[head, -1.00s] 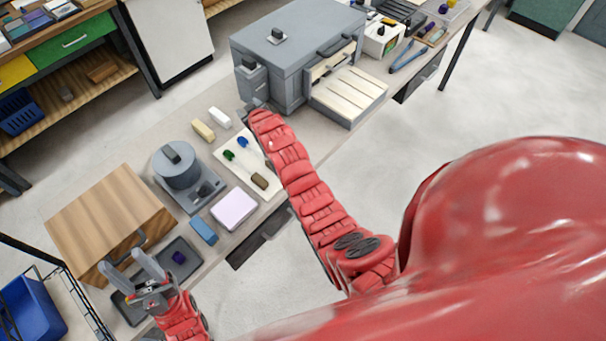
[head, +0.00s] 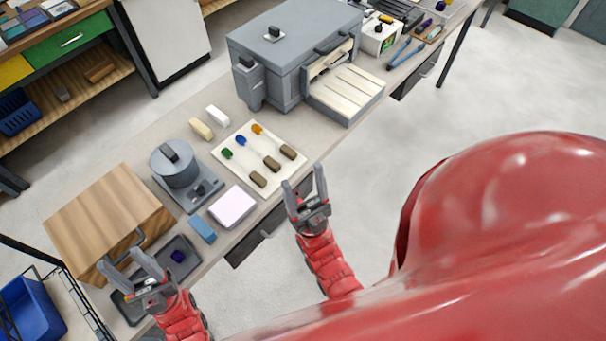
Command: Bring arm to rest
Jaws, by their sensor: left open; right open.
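My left gripper (head: 129,269) is open over the dark tray at the lower left, with its two fingers apart. My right gripper (head: 304,185) is open and empty, off the front edge of the bench, its fingers pointing up in the picture. Near it on the bench, a cream board (head: 218,153) holds three rods with brown handles: one with a green tip (head: 227,154), one with a blue tip (head: 241,140) and one with an orange tip (head: 257,129). The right gripper is apart from the board.
A large grey kiln-like box (head: 285,45) with a ribbed shelf (head: 346,95) stands behind. A grey round device (head: 178,168), a pale pink block (head: 232,206), a blue block (head: 202,229), a wooden box (head: 105,215) and a dark tray (head: 185,247) occupy the left bench. Open floor lies right.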

